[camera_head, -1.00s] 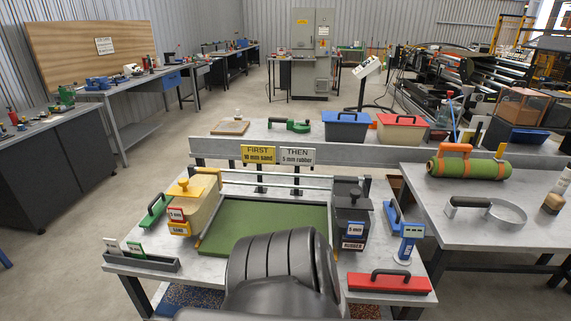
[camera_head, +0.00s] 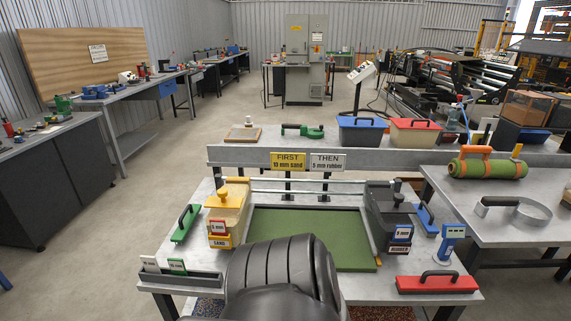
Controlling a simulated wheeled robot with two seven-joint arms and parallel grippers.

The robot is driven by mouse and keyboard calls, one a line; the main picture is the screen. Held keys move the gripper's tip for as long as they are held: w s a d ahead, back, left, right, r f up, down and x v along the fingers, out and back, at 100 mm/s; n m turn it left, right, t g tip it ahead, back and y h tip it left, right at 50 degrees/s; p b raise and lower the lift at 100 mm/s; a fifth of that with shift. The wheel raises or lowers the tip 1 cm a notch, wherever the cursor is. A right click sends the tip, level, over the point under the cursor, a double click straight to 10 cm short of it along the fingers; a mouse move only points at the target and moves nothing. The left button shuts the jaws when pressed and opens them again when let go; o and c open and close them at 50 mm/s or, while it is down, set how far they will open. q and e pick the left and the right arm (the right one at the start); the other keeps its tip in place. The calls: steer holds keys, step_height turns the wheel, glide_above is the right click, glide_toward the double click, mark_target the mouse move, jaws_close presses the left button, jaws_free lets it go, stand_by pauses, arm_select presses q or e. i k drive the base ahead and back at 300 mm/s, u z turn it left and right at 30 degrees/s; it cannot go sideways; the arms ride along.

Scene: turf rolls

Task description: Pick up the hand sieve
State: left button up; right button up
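The hand sieve (camera_head: 519,212) is a shallow metal ring with a dark handle on its left side. It lies flat on the grey table at the right (camera_head: 500,240). Neither of my grippers is in view, and nothing visible is touching the sieve.
An orange-and-green roll (camera_head: 488,168) lies behind the sieve.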

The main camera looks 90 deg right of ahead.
mark_target(529, 212)
steer(key=z, duration=4.6)
